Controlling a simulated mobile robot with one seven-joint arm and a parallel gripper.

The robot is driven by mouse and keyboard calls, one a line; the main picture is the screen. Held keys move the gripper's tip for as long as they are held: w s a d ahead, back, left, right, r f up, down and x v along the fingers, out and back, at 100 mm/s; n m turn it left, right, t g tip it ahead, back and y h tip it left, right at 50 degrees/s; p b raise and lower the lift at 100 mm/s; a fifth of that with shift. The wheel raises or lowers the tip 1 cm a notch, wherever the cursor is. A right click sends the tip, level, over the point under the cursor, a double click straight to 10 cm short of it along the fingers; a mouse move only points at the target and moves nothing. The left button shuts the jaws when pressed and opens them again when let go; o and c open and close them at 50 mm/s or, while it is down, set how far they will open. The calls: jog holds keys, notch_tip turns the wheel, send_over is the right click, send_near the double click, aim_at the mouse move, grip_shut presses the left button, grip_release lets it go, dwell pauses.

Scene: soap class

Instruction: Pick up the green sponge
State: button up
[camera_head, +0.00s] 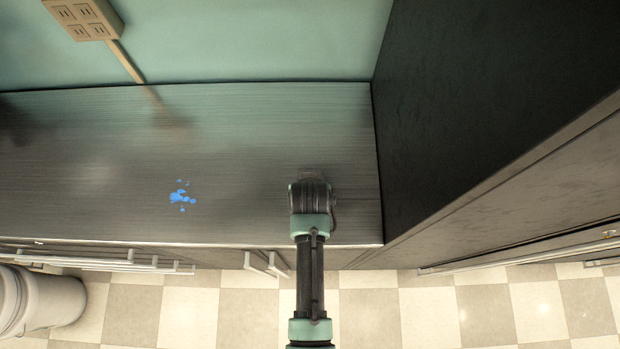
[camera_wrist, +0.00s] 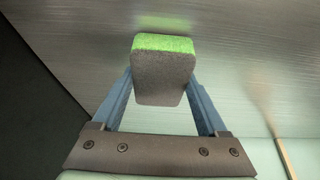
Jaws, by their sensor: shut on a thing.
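The green sponge (camera_wrist: 163,70) shows in the wrist view as a block with a bright green layer along its far edge and a grey face toward the camera. My gripper (camera_wrist: 163,85) is shut on it, with one blue finger against each side. A faint green reflection lies on the metal counter beyond the sponge. I cannot tell exactly how far the sponge is from the counter. In the head view my gripper (camera_head: 311,178) is over the right part of the counter (camera_head: 250,140), and my arm hides the sponge there.
Blue spots (camera_head: 182,196) mark the counter left of my arm. A tall dark cabinet (camera_head: 450,100) closes off the right side. A wall with an outlet box (camera_head: 83,18) stands behind. A white bin (camera_head: 40,300) stands on the floor at lower left.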

notch_tip(320, 180, up, 10)
jog(key=shift+f+b, duration=0.15)
jog(key=shift+b, duration=0.5)
